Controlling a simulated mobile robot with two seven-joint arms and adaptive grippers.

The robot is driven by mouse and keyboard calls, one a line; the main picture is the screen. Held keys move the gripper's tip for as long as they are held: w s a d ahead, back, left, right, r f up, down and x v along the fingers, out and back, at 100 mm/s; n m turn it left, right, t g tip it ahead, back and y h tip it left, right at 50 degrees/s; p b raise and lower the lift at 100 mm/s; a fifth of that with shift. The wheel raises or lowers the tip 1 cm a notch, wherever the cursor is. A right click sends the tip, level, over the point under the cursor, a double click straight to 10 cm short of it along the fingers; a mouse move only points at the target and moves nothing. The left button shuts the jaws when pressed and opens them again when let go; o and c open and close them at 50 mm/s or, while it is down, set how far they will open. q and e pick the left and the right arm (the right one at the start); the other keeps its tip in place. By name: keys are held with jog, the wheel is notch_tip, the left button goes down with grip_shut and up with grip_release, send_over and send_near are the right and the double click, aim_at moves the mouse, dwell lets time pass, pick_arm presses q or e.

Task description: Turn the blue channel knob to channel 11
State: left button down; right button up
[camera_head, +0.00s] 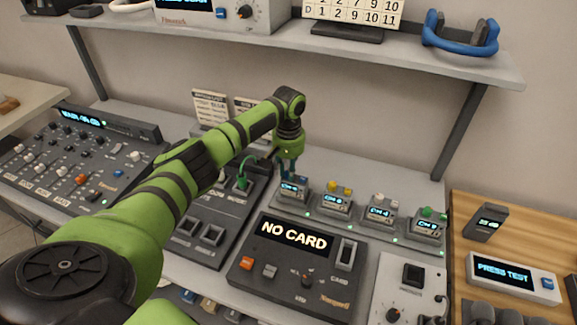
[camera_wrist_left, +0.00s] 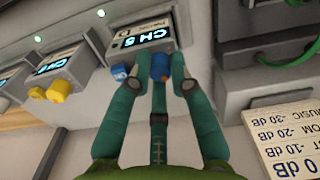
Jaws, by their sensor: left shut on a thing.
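The blue channel knob (camera_wrist_left: 160,68) sits on the leftmost of the small receiver units (camera_head: 293,189) in a row on the bench. In the left wrist view, that unit's lit display (camera_wrist_left: 146,38) appears to read CH 5. A second blue cap (camera_wrist_left: 121,73) is beside the knob on the same unit. My left gripper (camera_wrist_left: 160,82) is shut on the knob, with a finger on each side of it. In the head view, the gripper (camera_head: 288,167) points down at the unit and hides the knob from clear sight. My right gripper is in neither view.
Units with yellow (camera_head: 338,188), white and green caps stand to the right in the row. A NO CARD console (camera_head: 297,262) is in front. A mixer (camera_head: 72,160) is at left, and a shelf (camera_head: 440,62) runs above. A green cable (camera_head: 250,165) is close by.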

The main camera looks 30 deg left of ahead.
pick_arm(q)
jog(key=m+p, duration=0.1)
jog(key=m, duration=0.2)
jog(key=m+p, duration=0.1)
jog(key=m, duration=0.1)
jog(key=shift+m, duration=0.3)
jog(key=m, duration=0.3)
jog(key=shift+m+p, duration=0.3)
jog(key=shift+p, duration=0.05)
jog(key=m, duration=0.3)
jog(key=shift+m, duration=0.3)
jog(key=m, duration=0.3)
jog(key=shift+m, duration=0.4)
jog(key=m, duration=0.3)
jog(key=shift+m, duration=0.3)
jog(key=m, duration=0.3)
jog(key=shift+m+b, duration=0.4)
jog(key=shift+m, duration=1.7)
